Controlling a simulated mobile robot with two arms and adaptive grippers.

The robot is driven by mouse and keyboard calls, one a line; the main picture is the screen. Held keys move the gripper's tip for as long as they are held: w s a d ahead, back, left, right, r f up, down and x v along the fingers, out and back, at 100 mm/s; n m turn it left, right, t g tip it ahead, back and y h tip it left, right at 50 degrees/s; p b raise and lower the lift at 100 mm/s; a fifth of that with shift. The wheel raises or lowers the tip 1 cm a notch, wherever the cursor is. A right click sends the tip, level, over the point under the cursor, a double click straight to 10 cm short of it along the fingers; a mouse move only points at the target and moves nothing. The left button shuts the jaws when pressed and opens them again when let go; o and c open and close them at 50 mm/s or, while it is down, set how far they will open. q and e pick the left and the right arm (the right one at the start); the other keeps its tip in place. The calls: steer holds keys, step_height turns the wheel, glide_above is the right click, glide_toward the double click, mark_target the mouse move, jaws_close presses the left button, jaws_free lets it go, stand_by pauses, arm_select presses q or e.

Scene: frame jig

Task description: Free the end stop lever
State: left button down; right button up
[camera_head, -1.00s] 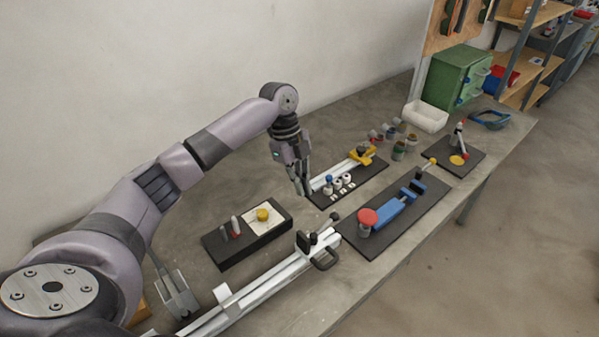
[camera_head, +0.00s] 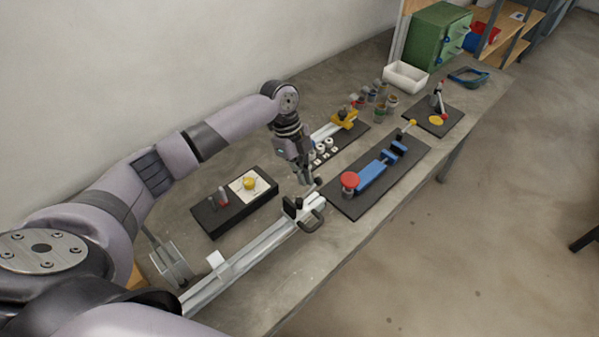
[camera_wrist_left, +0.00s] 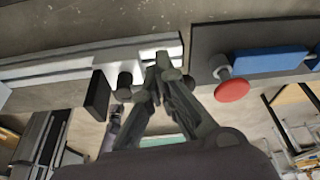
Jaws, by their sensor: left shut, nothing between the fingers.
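The end stop (camera_head: 292,207) is a dark block with a dark lever at the near right end of a pale metal rail (camera_head: 240,257). A dark loop handle (camera_head: 313,221) sits beside it. My left gripper (camera_head: 309,180) is shut and empty, fingers pointing down just behind the end stop; I cannot tell if it touches the lever. In the left wrist view, the closed fingertips (camera_wrist_left: 163,66) are in front of the rail's white end (camera_wrist_left: 160,47). The dark block (camera_wrist_left: 98,95) and a round dark knob (camera_wrist_left: 124,80) are just left of them. My right gripper is not in view.
A black board with a red knob (camera_head: 350,180) and blue clamp (camera_head: 372,173) lies right of the gripper. A black box with a yellow knob (camera_head: 249,183) is to the left. Small white fixtures (camera_head: 325,147) stand behind. The table's front edge is close to the rail.

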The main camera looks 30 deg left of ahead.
arm_select(q)
steer(key=shift+d, duration=0.45)
steer(key=v, duration=1.2)
steer(key=shift+w+a, duration=0.1)
